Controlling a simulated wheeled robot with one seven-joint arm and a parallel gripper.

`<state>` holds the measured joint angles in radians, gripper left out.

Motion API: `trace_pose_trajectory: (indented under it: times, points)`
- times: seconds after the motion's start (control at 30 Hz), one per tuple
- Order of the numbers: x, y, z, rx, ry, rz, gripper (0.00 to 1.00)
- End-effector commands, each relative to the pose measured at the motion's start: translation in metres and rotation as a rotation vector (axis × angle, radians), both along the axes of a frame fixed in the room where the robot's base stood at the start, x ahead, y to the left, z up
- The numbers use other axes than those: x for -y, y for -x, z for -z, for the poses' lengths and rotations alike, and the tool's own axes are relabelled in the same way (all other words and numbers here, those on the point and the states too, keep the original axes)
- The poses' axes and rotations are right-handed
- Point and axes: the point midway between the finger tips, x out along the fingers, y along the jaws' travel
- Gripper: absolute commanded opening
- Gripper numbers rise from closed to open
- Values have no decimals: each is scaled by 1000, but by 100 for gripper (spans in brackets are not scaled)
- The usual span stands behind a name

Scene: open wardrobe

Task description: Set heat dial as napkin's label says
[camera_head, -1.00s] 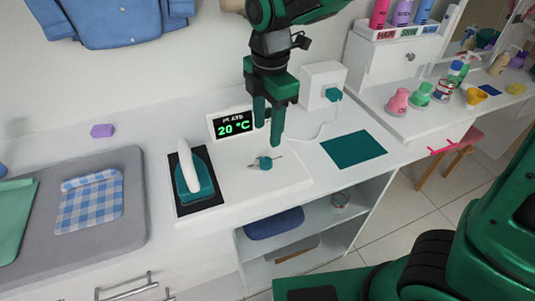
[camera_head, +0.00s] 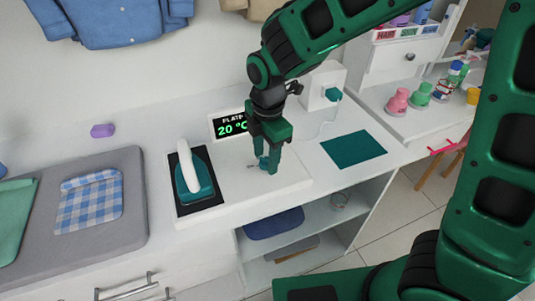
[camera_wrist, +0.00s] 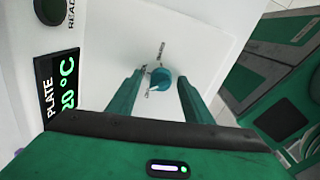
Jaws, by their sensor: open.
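The teal heat dial (camera_wrist: 161,78) sits on the white panel of the ironing station, between and just beyond my open fingers in the wrist view. Small markings show around it, too small to read surely. My gripper (camera_head: 268,170) is open and points down over the dial, which it partly hides in the head view (camera_head: 263,161). I cannot tell whether a finger touches it. The display (camera_head: 230,126) reads 20 °C in green; it also shows in the wrist view (camera_wrist: 60,90). A blue-and-white checked napkin (camera_head: 90,202) lies on the grey mat; no label is readable on it.
A teal iron (camera_head: 194,180) stands on a black plate left of the dial. A teal cloth square (camera_head: 354,149) lies to the right. A white box (camera_head: 323,84) with a teal plug is behind. The grey mat (camera_head: 130,230) is at left, and open shelves (camera_head: 330,218) are below.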

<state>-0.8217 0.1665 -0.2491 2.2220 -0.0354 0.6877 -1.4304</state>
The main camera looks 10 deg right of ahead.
Motion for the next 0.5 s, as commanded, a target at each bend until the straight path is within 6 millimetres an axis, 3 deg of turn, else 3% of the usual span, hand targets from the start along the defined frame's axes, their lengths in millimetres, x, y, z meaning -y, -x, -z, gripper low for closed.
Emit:
trace_pose_trajectory:
  times: [0.13, 0.3, 0.5]
  points:
    - [0, 0, 0, 0, 0, 0, 43]
    - [0, 0, 0, 0, 0, 1, 6]
    - [4, -2, -1, 2, 0, 9, 6]
